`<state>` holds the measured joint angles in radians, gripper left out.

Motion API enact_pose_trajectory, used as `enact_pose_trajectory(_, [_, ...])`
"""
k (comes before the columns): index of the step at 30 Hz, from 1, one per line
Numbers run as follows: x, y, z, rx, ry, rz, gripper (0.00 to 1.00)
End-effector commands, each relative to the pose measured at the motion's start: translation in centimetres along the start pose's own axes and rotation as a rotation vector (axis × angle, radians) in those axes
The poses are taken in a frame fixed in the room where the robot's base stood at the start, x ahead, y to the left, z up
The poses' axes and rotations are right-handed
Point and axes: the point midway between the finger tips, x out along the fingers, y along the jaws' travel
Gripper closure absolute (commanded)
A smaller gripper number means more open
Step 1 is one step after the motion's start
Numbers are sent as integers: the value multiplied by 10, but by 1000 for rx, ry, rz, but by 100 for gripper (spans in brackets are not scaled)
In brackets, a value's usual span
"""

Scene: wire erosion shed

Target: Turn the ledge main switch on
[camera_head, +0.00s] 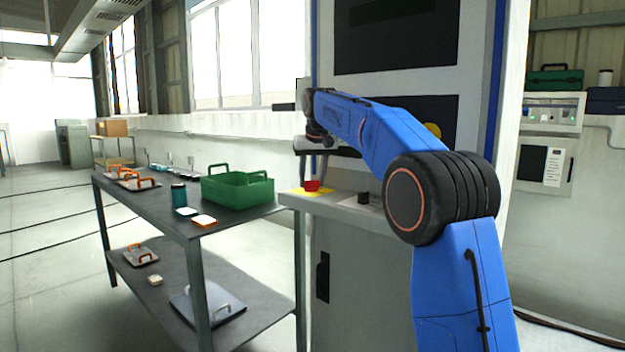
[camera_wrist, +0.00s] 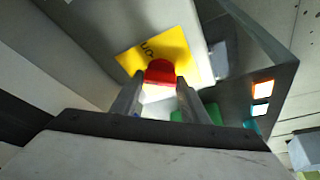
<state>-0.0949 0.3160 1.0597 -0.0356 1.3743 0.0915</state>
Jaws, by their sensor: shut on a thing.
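The ledge main switch is a red knob (camera_head: 311,186) on a yellow plate (camera_head: 297,191), set on the machine's pale ledge. In the wrist view the red knob (camera_wrist: 160,71) sits between my fingertips, with the yellow plate (camera_wrist: 182,42) behind it and dark lettering on its left part. My gripper (camera_head: 312,183) points down over the ledge and is shut on the knob. The fingers also show in the wrist view (camera_wrist: 159,84). The knob's lower part is hidden, and I cannot tell its exact turn position.
A black knob (camera_head: 364,198) stands on the same ledge, right of the yellow plate. A grey table (camera_head: 150,205) to the left bears a green crate (camera_head: 237,196), a teal canister (camera_head: 179,195) and handled plates.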

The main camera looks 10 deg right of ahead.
Motion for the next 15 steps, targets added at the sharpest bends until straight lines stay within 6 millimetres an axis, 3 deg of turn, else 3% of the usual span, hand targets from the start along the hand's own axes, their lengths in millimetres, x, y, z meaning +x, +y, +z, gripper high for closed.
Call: enact_pose_trajectory(15, [0,-5,-2,450,1,188,82])
